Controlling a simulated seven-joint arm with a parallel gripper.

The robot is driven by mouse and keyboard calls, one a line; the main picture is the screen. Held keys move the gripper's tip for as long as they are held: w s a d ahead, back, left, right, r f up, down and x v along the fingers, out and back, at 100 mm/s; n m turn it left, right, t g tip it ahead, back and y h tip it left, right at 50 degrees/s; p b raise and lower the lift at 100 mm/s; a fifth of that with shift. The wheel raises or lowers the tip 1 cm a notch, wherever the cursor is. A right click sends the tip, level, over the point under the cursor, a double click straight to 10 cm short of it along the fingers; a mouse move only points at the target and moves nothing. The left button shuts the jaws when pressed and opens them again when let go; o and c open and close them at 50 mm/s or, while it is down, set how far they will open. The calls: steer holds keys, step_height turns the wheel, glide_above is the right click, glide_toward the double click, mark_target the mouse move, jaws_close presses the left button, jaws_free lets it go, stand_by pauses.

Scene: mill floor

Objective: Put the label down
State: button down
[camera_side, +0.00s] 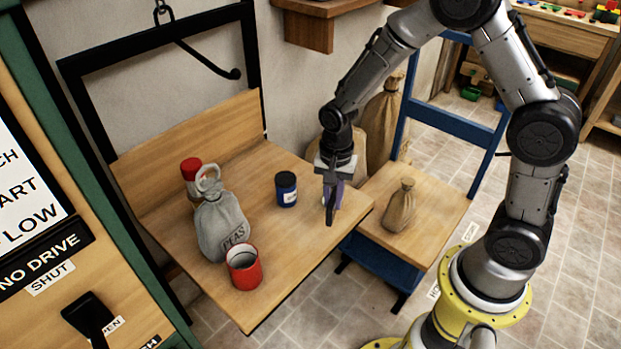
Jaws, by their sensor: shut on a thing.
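My gripper (331,208) points down over the right end of the wooden bench top, near its edge. It is shut on a small purple and pale thing, taken to be the label (339,193), which is mostly hidden behind the fingers. I cannot tell whether the label touches the wood or hangs just above it. A dark blue jar (287,190) stands to the left of my gripper, apart from it.
A grey sack marked PEAS (222,222), an open red tin (244,268) and a red-lidded jar (191,172) stand at the left of the bench (285,245). A small brown sack (400,207) sits on a lower wooden platform (440,215) at right. The bench middle front is clear.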

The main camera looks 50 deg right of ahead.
steer(key=w+n, duration=0.1)
steer(key=n, duration=0.3)
steer(key=w+d+n, duration=0.1)
steer(key=w+n, duration=0.1)
steer(key=n, duration=0.2)
steer(key=w+n, duration=0.1)
steer(key=n, duration=0.4)
steer(key=shift+w+d+f, duration=0.2)
steer(key=shift+f, duration=0.1)
stand_by(0.5)
